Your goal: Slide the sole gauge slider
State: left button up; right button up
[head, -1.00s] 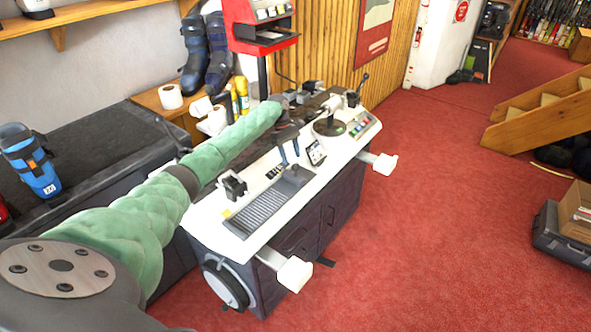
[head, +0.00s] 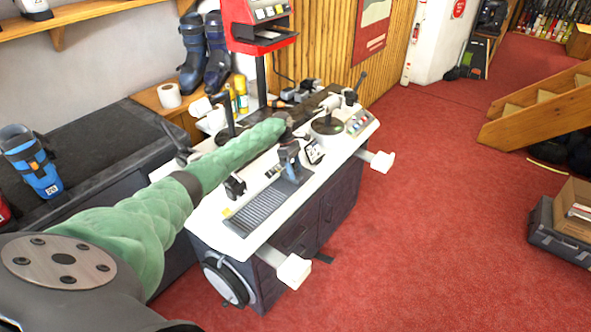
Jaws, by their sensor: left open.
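The sole gauge appears to be the grey ribbed plate (head: 258,211) set in the white top of the binding bench (head: 240,244). My left arm reaches in from the left across the bench. My right gripper is not in view.
A dark clamp (head: 235,186) stands beside the plate. A round fixture (head: 327,124) and coloured buttons (head: 358,123) are farther along the bench. White handles (head: 294,271) stick out at the front. A red machine (head: 258,28) stands behind.

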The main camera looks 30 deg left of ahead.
pick_arm(q)
jog(key=shift+s+d+f, duration=0.1)
jog(key=shift+d+f, duration=0.1)
jog(key=shift+f, duration=0.3)
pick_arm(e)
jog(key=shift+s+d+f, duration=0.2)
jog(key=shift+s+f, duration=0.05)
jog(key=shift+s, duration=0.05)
